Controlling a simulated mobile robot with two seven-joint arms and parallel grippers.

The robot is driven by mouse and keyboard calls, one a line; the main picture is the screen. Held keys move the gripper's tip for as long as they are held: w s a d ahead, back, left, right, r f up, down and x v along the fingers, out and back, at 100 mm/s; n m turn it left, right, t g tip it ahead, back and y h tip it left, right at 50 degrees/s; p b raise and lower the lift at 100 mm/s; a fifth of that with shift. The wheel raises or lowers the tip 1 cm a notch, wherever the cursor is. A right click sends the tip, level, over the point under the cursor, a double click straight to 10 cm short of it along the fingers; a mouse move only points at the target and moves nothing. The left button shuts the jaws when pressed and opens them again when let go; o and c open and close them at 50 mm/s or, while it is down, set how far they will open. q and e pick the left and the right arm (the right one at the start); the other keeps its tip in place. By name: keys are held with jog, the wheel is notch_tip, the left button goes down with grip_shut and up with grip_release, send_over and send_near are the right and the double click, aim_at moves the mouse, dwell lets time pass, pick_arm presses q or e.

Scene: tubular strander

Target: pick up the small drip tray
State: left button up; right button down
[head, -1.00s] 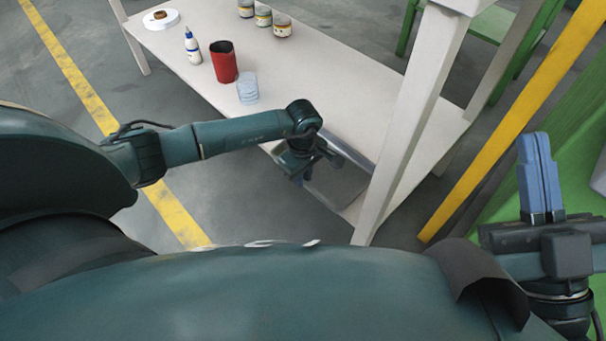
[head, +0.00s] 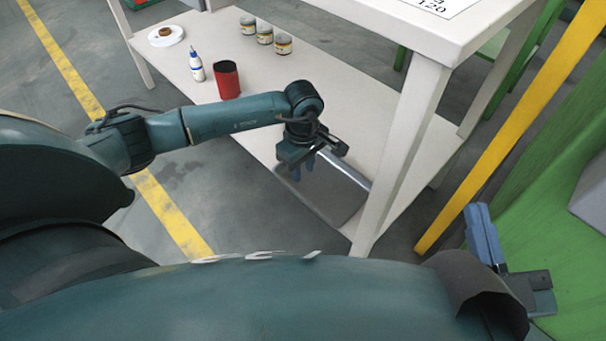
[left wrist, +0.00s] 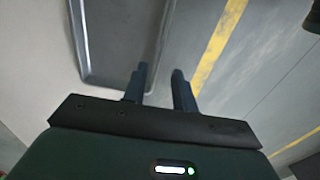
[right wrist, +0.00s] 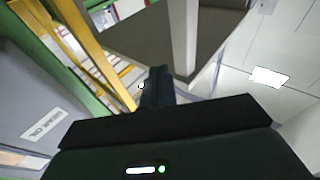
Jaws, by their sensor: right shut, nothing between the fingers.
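The small drip tray (head: 336,201) is a shallow grey metal tray on the white shelf, near its front edge beside the table leg. My left gripper (head: 303,172) is over the tray's near-left part, pointing down, and partly covers it. In the left wrist view the tray (left wrist: 118,45) lies beyond the fingers, and its right rim runs toward the gap between the open, empty fingertips (left wrist: 160,72). I cannot tell how high the fingers are above the rim. My right gripper (head: 480,212) is shut and empty, far right of the tray; its closed fingers (right wrist: 158,72) show in the right wrist view.
A white table leg (head: 402,150) stands right of the tray. A yellow post (head: 500,130) rises near my right gripper.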

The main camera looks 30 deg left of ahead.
pick_arm(q)
jog(key=shift+r, duration=1.25)
